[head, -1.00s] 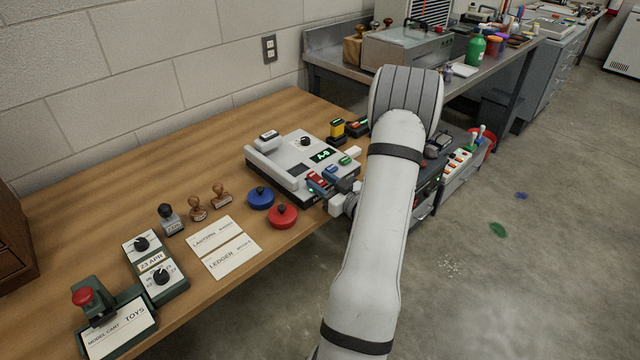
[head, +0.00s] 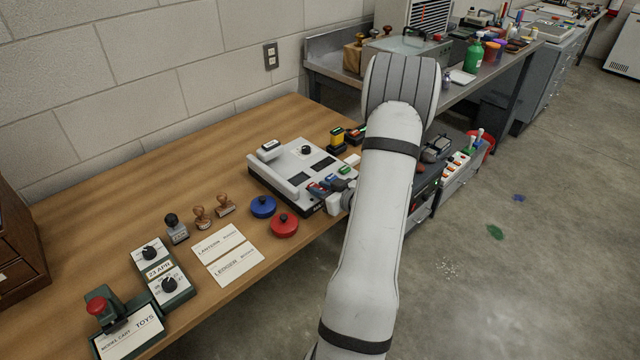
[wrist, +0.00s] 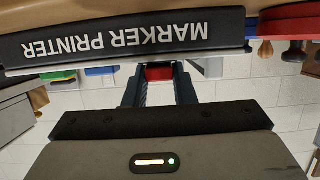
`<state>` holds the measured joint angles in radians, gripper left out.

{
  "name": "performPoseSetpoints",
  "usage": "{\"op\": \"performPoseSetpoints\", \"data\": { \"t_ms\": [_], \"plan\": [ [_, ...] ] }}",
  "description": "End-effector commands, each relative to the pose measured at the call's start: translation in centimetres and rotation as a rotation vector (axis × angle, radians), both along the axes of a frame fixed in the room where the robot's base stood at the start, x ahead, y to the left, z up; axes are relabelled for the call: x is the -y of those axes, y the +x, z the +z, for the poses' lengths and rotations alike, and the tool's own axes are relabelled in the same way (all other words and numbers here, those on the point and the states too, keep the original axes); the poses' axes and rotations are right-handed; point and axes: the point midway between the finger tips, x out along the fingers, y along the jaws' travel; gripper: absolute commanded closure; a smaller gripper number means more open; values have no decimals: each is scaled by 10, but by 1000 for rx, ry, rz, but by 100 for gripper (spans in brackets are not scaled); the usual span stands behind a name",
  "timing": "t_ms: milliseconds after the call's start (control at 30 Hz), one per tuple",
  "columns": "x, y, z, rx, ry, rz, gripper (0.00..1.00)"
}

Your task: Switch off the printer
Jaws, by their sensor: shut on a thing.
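The marker printer (head: 278,178) is a pale grey machine with a dark base at the right part of the wooden table. Its small display (head: 323,164) is dark. A red switch (wrist: 158,72) on its front right edge shows between my fingers in the wrist view. My gripper (head: 322,187) is at that edge, shut on the red switch; the fingers (wrist: 158,88) hide part of it. A blue key and a green key (head: 345,170) sit beside it. The printer's dark front with its lettering (wrist: 120,38) shows upside down in the wrist view.
Blue (head: 263,206) and red (head: 284,225) round pads lie close left of my gripper. Several hand stamps, two cards (head: 235,265), a date device (head: 160,270) and a green press (head: 125,330) stand further left. A yellow-topped stamp (head: 337,138) stands behind the printer.

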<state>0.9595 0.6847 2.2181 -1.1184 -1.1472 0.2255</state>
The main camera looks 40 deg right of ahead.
Motion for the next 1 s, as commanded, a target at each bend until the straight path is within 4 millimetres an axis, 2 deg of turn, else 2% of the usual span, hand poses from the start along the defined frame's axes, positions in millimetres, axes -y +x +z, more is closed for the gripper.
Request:
{"op": "performPoseSetpoints", "data": {
  "t_ms": [33, 200, 500, 533, 800, 1000],
  "plan": [
    [-1, 1, 6, -28, -1, 3, 99],
    [0, 1, 3, -86, -7, 2, 99],
    [0, 1, 1, -91, -7, 1, 99],
    [0, 1, 1, -91, -7, 1, 76],
    [0, 1, 1, -90, -7, 0, 55],
    [0, 1, 2, -89, -7, 0, 55]
  ]
}}
